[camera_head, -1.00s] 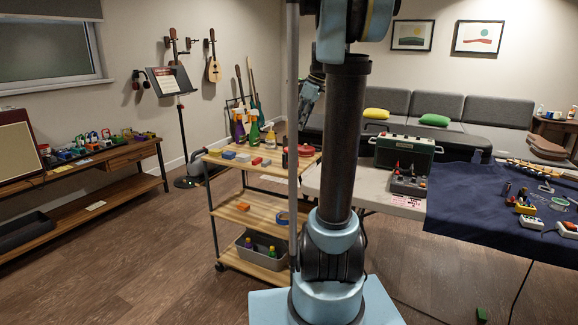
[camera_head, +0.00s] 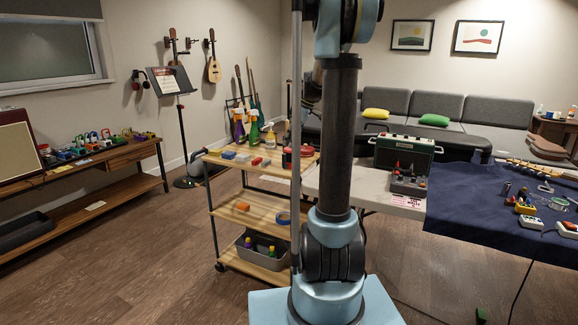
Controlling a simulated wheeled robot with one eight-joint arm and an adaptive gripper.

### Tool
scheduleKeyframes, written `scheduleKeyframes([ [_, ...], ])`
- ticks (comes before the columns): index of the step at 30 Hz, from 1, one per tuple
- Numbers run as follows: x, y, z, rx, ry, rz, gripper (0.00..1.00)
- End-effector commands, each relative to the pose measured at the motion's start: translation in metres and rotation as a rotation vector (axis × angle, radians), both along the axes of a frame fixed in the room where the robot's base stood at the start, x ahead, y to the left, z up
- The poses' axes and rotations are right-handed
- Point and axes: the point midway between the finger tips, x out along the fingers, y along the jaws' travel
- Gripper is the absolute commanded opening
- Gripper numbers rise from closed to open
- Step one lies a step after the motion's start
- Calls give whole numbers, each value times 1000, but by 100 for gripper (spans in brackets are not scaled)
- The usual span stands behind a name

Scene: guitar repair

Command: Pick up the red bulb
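I cannot pick out a red bulb for certain. A small red piece (camera_head: 257,161) lies among small blocks on the top shelf of the wooden cart (camera_head: 225,163). A larger red object (camera_head: 304,151) sits at the shelf's right end, partly hidden behind my arm; its shape is unclear. My arm stands upright in the middle of the view. My gripper does not show; it is behind the arm or out of the frame.
Bottles (camera_head: 254,133) stand at the back of the cart's top shelf. A grey bin (camera_head: 247,258) is on its bottom shelf. The floor (camera_head: 140,270) at the left is clear.

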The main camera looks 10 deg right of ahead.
Motion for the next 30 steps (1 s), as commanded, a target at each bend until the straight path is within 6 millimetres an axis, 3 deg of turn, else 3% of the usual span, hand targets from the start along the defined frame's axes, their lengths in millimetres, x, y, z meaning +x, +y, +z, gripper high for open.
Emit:
scheduleKeyframes([
  [8, 3, 6, -17, 0, 0, 0, 20],
  [18, 12, 19, -55, -1, -1, 1, 20],
  [28, 12, 21, -60, 0, -1, 0, 20],
  [30, 12, 21, -60, 0, -1, 0, 4],
])
